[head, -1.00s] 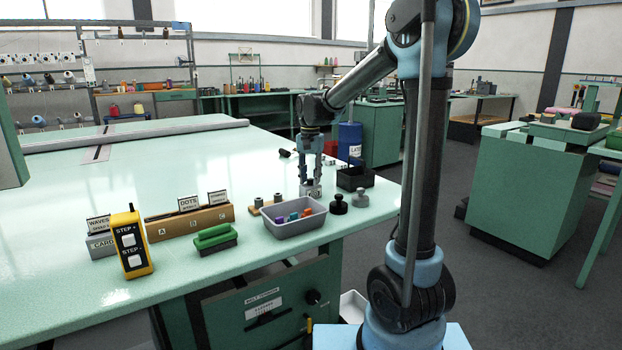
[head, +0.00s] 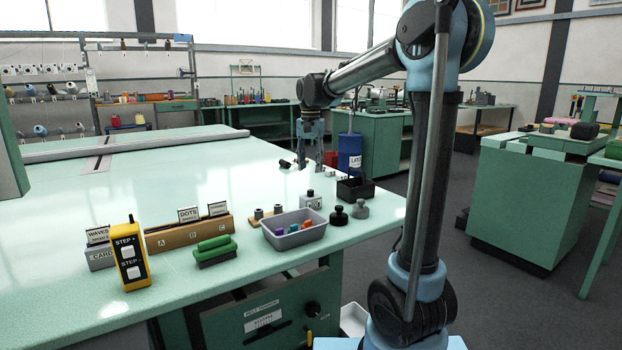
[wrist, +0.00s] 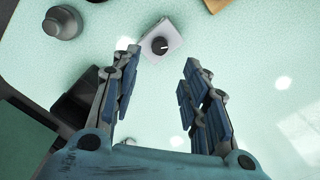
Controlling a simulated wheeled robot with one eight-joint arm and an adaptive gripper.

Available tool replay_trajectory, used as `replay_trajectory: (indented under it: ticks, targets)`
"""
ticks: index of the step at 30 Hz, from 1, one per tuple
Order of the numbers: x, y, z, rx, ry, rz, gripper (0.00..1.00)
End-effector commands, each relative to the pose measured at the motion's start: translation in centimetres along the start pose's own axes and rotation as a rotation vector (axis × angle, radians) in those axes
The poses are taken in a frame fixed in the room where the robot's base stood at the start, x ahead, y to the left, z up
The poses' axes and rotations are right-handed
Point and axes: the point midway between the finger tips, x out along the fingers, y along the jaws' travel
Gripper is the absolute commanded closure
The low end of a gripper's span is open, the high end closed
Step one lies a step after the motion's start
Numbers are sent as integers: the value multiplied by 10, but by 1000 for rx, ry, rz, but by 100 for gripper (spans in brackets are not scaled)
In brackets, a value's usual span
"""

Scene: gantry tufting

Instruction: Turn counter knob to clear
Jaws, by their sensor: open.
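The counter (head: 311,202) is a small pale box with a dark knob (head: 311,193) on top, standing near the right end of the mint table (head: 215,165). In the wrist view the counter (wrist: 172,38) lies just beyond my fingertips, and its round black knob (wrist: 159,45) shows a white pointer mark. Any clear marking is too small to read. My gripper (head: 310,166) points down over the table, above and behind the counter. In the wrist view my gripper (wrist: 158,75) is open and empty, with its fingers apart and the knob not between them.
A grey bin (head: 294,238) with coloured pieces, a black open box (head: 356,188) and dark and grey knobbed weights (head: 338,216) stand close around the counter. A green brush (head: 215,250), a wooden card holder (head: 188,233) and a yellow step remote (head: 131,259) are further left. The table's middle is clear.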

Motion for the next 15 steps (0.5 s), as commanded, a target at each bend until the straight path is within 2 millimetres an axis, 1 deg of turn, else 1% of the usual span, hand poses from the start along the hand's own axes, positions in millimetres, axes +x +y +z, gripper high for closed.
replay_trajectory:
  ticks: [1, 6, 10, 15]
  targets:
    - [-7, 0, 0, 0, 0, 0, 59]
    - [-23, 0, 0, 0, 0, 0, 59]
    - [-28, 0, 0, 0, 0, 0, 59]
    - [-29, 0, 0, 0, 0, 0, 59]
